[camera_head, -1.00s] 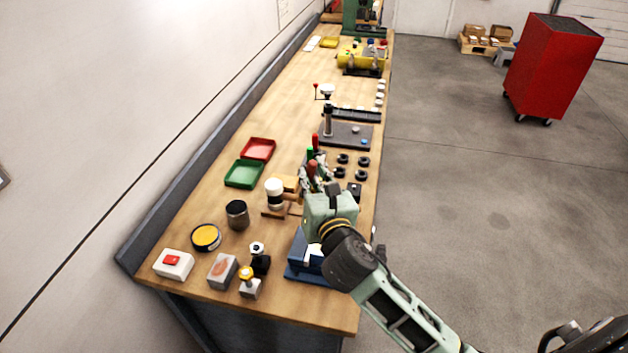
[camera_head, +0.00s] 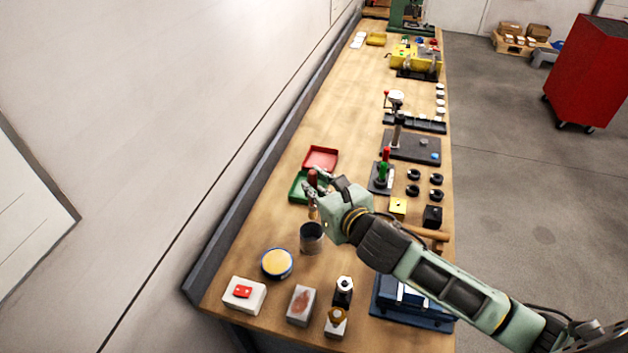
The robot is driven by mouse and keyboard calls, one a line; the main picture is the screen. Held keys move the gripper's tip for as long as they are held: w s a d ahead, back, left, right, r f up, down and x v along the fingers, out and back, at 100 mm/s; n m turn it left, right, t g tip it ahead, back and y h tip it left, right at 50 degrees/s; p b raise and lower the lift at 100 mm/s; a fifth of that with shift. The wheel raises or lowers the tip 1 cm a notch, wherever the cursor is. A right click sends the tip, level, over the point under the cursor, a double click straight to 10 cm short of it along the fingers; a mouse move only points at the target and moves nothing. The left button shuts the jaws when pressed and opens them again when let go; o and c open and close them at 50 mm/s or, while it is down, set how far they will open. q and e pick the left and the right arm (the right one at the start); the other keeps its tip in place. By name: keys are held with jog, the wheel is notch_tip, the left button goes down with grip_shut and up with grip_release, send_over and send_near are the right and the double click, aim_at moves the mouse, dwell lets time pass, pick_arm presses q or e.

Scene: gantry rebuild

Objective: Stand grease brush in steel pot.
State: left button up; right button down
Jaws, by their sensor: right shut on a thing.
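The steel pot (camera_head: 311,243) is a small dark grey open cylinder standing on the wooden bench. The grease brush (camera_head: 312,179) has a reddish-brown handle and a tan lower part. My right gripper (camera_head: 318,187) is shut on the brush and holds it roughly upright. The brush's lower end shows at the pot's far rim; I cannot tell whether it is above, behind or inside the opening. The fingers hide part of the brush. My left gripper is not in view.
Red (camera_head: 321,158) and green (camera_head: 299,187) trays lie behind the pot. A yellow-topped tin (camera_head: 277,263), a red-button box (camera_head: 244,294) and several small blocks stand in front. A blue device (camera_head: 408,308) sits under my right arm. The bench's left strip is clear.

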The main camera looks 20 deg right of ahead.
aim_at(314, 216)
jog(key=f+b, duration=0.2)
jog(key=f, duration=0.1)
jog(key=f+b, duration=0.1)
jog(key=b, duration=0.1)
jog(key=shift+w+a+f, duration=0.2)
jog(key=shift+w+f, duration=0.05)
jog(key=shift+f+b, duration=0.8)
jog(key=shift+f, duration=0.7)
jog(key=shift+f+b, duration=0.5)
jog(key=shift+f, duration=0.45)
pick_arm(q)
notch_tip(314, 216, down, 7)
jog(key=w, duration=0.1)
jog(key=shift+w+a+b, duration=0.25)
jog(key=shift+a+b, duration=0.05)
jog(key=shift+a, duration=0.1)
pick_arm(e)
jog(key=shift+f, duration=0.6)
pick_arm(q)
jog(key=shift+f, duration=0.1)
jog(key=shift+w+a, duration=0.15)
pick_arm(e)
jog(key=c, duration=1.6)
grip_release()
